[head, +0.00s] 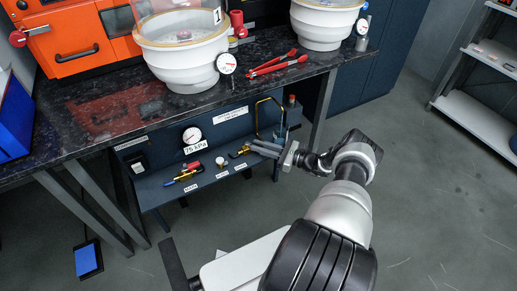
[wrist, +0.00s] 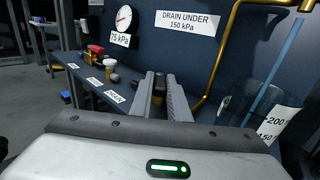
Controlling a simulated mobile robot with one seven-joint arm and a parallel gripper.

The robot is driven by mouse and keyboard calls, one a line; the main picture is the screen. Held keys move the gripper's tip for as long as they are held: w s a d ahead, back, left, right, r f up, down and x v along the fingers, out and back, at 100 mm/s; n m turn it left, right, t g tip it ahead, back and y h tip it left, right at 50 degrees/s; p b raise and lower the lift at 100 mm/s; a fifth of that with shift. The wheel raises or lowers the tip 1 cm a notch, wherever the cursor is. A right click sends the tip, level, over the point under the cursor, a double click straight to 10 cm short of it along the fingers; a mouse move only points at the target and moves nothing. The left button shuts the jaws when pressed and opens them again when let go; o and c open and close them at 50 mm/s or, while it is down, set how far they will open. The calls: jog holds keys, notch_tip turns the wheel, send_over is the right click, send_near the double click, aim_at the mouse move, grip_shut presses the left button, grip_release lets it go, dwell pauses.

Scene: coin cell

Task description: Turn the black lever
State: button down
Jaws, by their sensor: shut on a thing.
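A small brass valve with the black lever (head: 239,153) sits at the right end of the row on the low dark panel under the bench. My gripper (head: 264,147) reaches in from the right, its fingertips at this valve. In the wrist view my gripper (wrist: 161,82) points at the panel, its two grey fingers close together with a dark piece between them. It is shut on what looks like the black lever; the fingers hide most of it, so its angle cannot be read.
A gauge (head: 192,135) above a 75 kPa label and a sign reading DRAIN UNDER 150 kPa (wrist: 188,22) are on the panel. A brass pipe (wrist: 232,40) rises close right of the fingers. Red and blue handled valves (head: 184,176) stand left. The bench top (head: 110,110) overhangs.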

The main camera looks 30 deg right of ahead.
jog(key=shift+w+d+n+g+y, duration=0.1)
jog(key=shift+w+n+g+y, duration=0.1)
jog(key=shift+n+g+y, duration=0.35)
jog(key=shift+w, duration=0.1)
jog(key=c, duration=1.7)
grip_release()
jog(key=shift+g+y, duration=0.25)
jog(key=shift+d, duration=0.2)
